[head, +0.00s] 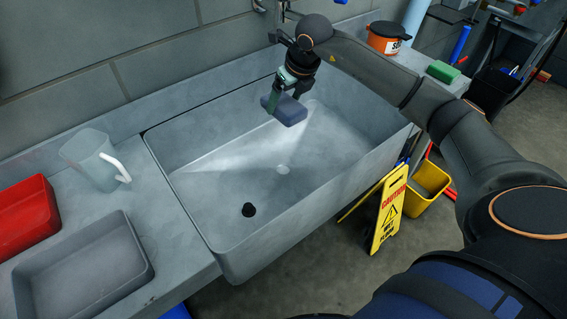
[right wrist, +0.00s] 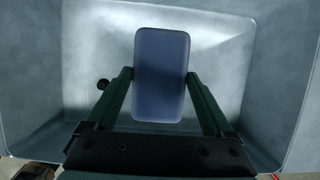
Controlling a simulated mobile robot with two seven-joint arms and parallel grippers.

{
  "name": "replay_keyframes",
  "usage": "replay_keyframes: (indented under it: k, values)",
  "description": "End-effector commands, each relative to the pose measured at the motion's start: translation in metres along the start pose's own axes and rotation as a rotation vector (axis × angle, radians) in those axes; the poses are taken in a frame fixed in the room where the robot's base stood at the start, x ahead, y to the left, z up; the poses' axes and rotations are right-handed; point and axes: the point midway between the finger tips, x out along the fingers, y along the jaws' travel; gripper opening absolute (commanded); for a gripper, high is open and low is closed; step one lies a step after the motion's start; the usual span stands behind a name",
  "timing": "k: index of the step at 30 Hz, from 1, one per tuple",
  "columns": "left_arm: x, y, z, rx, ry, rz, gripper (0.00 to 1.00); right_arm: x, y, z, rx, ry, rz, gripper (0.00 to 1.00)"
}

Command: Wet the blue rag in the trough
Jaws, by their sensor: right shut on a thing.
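The blue rag (head: 284,109) is a dark blue-grey rounded block held over the grey trough (head: 190,222). My right gripper (head: 283,97) is shut on it above the back part of the trough. In the right wrist view the rag (right wrist: 161,75) sits between the two green fingers of the right gripper (right wrist: 160,88), with the trough (right wrist: 40,100) floor below. The rag appears apart from the trough floor. A black plug or drain (head: 248,210) lies on the trough floor, with a pale round spot farther back. My left gripper is not in view.
A clear jug (head: 93,160), a red tray (head: 25,212) and a grey tray (head: 84,268) stand on the left counter. An orange pot (head: 389,38) and a green sponge (head: 443,71) are at the right.

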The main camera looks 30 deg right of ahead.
Motion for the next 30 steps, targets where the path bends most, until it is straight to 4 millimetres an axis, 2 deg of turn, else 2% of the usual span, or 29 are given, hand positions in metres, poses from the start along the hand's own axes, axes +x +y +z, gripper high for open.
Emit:
replay_keyframes:
  k: [17, 30]
  values:
    - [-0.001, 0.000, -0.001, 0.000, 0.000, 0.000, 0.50, -0.001, 0.000, 0.001, 0.000, -0.001, 0.000, 0.42]
    - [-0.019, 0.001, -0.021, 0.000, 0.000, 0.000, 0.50, -0.037, 0.000, 0.015, 0.000, -0.002, 0.000, 0.42]
